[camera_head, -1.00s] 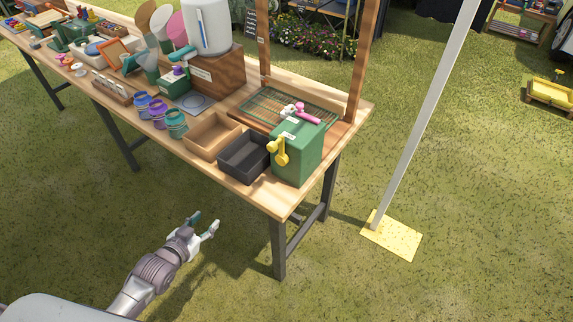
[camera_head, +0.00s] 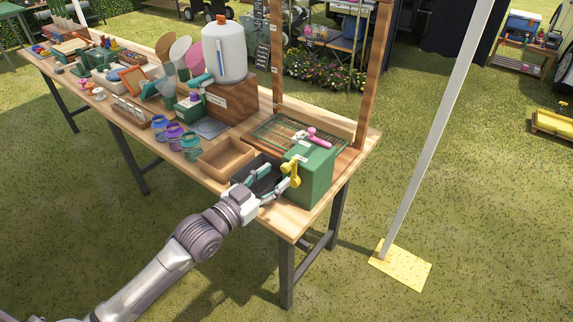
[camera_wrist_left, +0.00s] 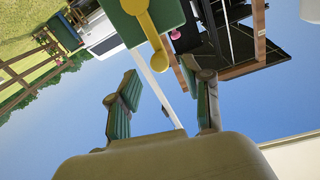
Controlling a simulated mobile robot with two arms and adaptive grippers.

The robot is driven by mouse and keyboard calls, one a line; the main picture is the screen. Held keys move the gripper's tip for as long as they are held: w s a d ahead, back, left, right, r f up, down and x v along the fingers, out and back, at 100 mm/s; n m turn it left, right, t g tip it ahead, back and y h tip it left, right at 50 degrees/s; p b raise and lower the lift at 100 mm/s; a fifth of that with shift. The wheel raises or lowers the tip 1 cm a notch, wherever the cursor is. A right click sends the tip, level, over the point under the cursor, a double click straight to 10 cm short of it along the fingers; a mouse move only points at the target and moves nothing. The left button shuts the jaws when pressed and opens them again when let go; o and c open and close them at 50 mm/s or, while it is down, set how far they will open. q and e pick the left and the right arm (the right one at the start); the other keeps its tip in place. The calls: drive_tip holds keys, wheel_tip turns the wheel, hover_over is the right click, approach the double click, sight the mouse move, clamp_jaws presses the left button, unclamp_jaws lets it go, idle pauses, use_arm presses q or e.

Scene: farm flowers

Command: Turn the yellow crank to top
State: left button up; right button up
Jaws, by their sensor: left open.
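The yellow crank (camera_head: 291,172) is on the near left face of a green box (camera_head: 318,172) at the table's right end. In the left wrist view the crank (camera_wrist_left: 151,32) shows as a yellow arm with a round hub and a rounded knob, in front of the green box (camera_wrist_left: 171,12). My left gripper (camera_head: 272,180) is open in front of the dark tray, just left of the crank, with one fingertip close to it. In the wrist view its green-padded fingers (camera_wrist_left: 165,95) are spread and empty. Contact with the crank cannot be made out. My right gripper is not in view.
A black tray (camera_head: 243,176) and a wooden tray (camera_head: 212,165) stand left of the box. Jars (camera_head: 190,148) and a white dispenser (camera_head: 224,50) stand further left. A wooden post (camera_head: 374,70) rises behind.

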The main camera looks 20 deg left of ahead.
sight(283, 170)
use_arm(q)
drive_tip(key=x, duration=0.5)
drive_tip(key=shift+w+d, duration=0.1)
clamp_jaws()
